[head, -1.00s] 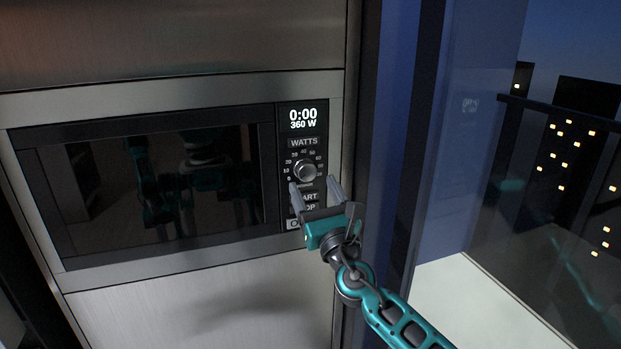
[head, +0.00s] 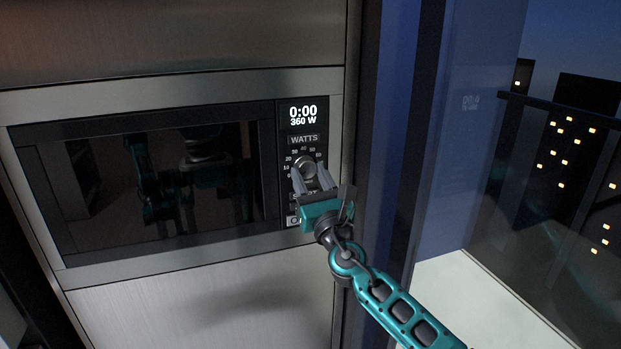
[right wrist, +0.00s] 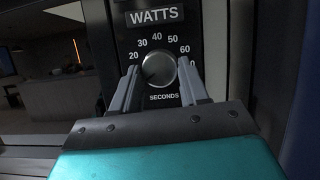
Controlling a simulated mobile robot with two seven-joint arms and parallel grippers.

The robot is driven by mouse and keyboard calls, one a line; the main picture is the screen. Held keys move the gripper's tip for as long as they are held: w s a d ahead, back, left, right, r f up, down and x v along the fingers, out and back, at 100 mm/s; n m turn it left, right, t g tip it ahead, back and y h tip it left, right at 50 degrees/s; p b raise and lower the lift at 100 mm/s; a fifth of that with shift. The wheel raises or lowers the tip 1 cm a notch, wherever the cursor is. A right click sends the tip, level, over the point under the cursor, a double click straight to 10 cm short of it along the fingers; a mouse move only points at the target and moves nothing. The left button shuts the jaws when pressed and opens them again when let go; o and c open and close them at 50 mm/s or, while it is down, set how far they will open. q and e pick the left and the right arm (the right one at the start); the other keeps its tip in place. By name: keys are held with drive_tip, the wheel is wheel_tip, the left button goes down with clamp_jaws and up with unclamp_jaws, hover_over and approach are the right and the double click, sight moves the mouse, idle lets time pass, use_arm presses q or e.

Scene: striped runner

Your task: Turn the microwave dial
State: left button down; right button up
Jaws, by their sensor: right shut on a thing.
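The microwave (head: 165,185) is built into a steel front, with a dark glass door and a control panel on its right. Its round silver dial (head: 305,166) sits below the WATTS label, inside a ring of numbers. The display reads 0:00 and 360 W. My right gripper (head: 312,176) reaches up from below and is shut on the dial, one finger on each side. In the right wrist view the dial (right wrist: 160,70) shows between the two fingers, with SECONDS printed under it. My left gripper is not in view.
A dark blue upright frame (head: 395,120) stands close to the right of the microwave. Beyond it is a glass railing (head: 530,200) with lit buildings outside. The steel panel (head: 200,310) below the microwave is bare.

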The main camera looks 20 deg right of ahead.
drive_tip(key=c, duration=0.3)
drive_tip(key=shift+m, duration=0.4)
drive_tip(key=m, duration=0.1)
drive_tip(key=m+h, duration=0.1)
drive_tip(key=m+h+b, duration=0.1)
drive_tip(key=shift+a+m, duration=0.25)
drive_tip(key=shift+m, duration=0.15)
drive_tip(key=m+h, duration=0.2)
drive_tip(key=m, duration=0.2)
drive_tip(key=shift+a+g, duration=0.1)
drive_tip(key=shift+g, duration=0.2)
drive_tip(key=m+g+h, duration=0.1)
drive_tip(key=m+h, duration=0.1)
drive_tip(key=m, duration=0.1)
drive_tip(key=shift+a+r+m, duration=0.1)
drive_tip(key=shift+m, duration=0.2)
drive_tip(key=m, duration=0.2)
drive_tip(key=m+g+h, duration=0.1)
drive_tip(key=m, duration=0.2)
drive_tip(key=shift+a+r+m+g+p, duration=0.15)
drive_tip(key=shift+r+m+g+p, duration=0.15)
drive_tip(key=shift+g+p, duration=0.1)
drive_tip(key=shift+r+m+g+p, duration=0.1)
drive_tip(key=shift+m+g+p, duration=0.65)
drive_tip(key=shift+m, duration=1.55)
drive_tip(key=shift+g+h, duration=0.25)
drive_tip(key=shift+h, duration=0.15)
